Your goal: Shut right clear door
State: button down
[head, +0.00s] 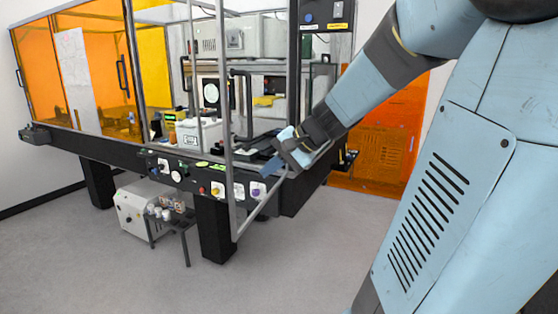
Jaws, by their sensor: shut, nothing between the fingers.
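The right clear door (228,120) is a see-through panel in a grey frame. It stands open, swung out from the front of the enclosure toward me. Its bottom rail (262,212) slants from the near lower corner up to the right. A black bar handle (249,105) shows in the door area. My gripper (272,167) is shut and empty, at the lower part of the door near the enclosure's right front corner. I cannot tell whether it touches the door. My arm comes in from the upper right and hides part of the hinge side.
The black bench (110,148) carries a front control panel (205,180) with knobs and buttons. Orange panels (40,65) close its left end. A small cart (172,215) and a white box (135,205) stand below. Grey floor (300,265) in front is clear.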

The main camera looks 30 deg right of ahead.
aim_at(236, 181)
jog(key=shift+w+a+f, duration=0.45)
jog(key=shift+w+a, duration=0.35)
jog(key=shift+w+a+f, duration=0.45)
jog(key=shift+w+a, duration=0.35)
jog(key=shift+w, duration=0.05)
jog(key=shift+w+a+f, duration=0.45)
jog(key=shift+w+a, duration=0.35)
jog(key=shift+w, duration=0.1)
